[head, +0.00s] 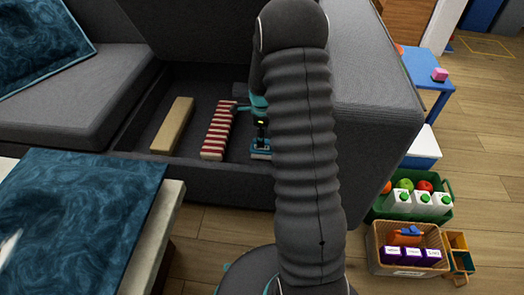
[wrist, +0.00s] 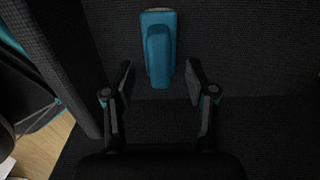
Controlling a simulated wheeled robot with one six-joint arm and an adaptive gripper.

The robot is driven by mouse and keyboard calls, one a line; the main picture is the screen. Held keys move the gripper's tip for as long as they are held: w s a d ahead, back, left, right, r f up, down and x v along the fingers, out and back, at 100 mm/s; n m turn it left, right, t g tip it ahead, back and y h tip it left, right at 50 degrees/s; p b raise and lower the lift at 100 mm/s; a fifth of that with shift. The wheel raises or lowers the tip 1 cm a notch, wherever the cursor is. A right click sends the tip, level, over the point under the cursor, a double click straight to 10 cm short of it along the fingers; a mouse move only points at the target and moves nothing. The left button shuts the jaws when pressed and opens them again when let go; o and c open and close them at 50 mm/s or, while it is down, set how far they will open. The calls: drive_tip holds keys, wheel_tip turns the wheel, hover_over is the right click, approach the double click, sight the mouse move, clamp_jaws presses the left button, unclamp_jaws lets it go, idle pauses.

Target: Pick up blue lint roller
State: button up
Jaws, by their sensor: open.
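The blue lint roller (wrist: 158,52) lies in the dark fabric storage space of the sofa, seen in the wrist view at top centre. In the head view a blue piece of it (head: 261,154) shows low beside my arm, and the rest is hidden behind my arm and gripper. My gripper (wrist: 160,80) is open, its two fingers apart to the left and right of the roller's lower end in the picture. I see no contact between the fingers and the roller. In the head view my gripper (head: 261,130) is mostly hidden by my arm.
The storage space also holds a beige block (head: 172,125) and a red-and-white striped item (head: 218,130), left of my gripper. Its front wall (head: 200,182) and the raised grey sofa part (head: 200,30) bound it. A green crate (head: 445,211) and a wicker basket (head: 375,255) stand right.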

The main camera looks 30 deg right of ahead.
wheel_tip(320, 180, down, 3)
drive_tip(key=shift+f, duration=0.15)
clamp_jaws()
drive_tip(key=shift+r, duration=0.2)
wheel_tip(320, 180, up, 18)
drive_tip(key=p, duration=0.1)
drive_tip(key=shift+p, duration=0.4)
drive_tip(key=shift+f, duration=0.15)
drive_tip(key=c, duration=0.7)
unclamp_jaws()
clamp_jaws()
drive_tip(key=shift+s+a, duration=0.1)
